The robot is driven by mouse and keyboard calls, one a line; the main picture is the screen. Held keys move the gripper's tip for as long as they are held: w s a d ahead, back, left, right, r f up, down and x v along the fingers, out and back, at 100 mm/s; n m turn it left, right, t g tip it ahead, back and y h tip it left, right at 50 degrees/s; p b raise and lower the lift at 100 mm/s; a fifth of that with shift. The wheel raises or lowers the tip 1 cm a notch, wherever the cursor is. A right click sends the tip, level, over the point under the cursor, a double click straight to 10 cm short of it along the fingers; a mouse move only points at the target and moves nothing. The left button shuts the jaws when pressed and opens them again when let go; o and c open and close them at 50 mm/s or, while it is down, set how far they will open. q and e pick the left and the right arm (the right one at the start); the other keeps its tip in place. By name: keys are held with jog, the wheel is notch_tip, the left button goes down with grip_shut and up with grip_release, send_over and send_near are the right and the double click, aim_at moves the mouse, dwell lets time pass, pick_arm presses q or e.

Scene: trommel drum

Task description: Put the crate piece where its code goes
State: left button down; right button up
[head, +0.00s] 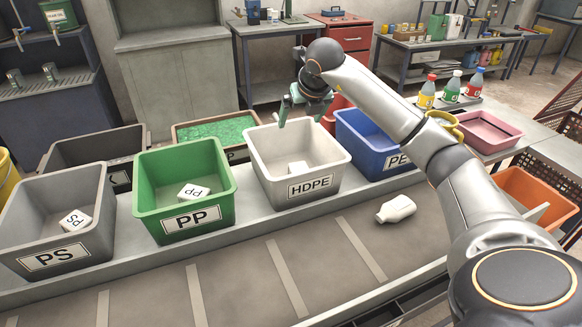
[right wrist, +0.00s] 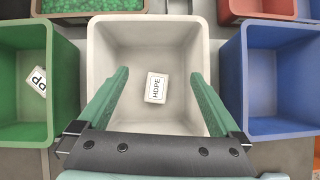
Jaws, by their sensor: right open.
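A white block marked HDPE (right wrist: 156,88) lies on the floor of the white bin (head: 318,186) labelled HDPE; it also shows small in the head view (head: 298,167). I see nothing else that clearly looks like a crate piece. My right gripper (head: 302,106) is open and empty above the white bin. In the right wrist view its two green fingers stand apart, with the block apart from them and below. My left gripper is not in view.
The green PP bin (head: 185,226) and grey PS bin (head: 52,256) stand to the left, each with a marked block inside. A blue bin (head: 372,158) stands to the right. A white bottle (head: 396,209) lies on the belt (head: 235,290), which is otherwise clear.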

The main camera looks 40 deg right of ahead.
jog(key=v, duration=1.2)
jog(key=shift+s+r, duration=0.2)
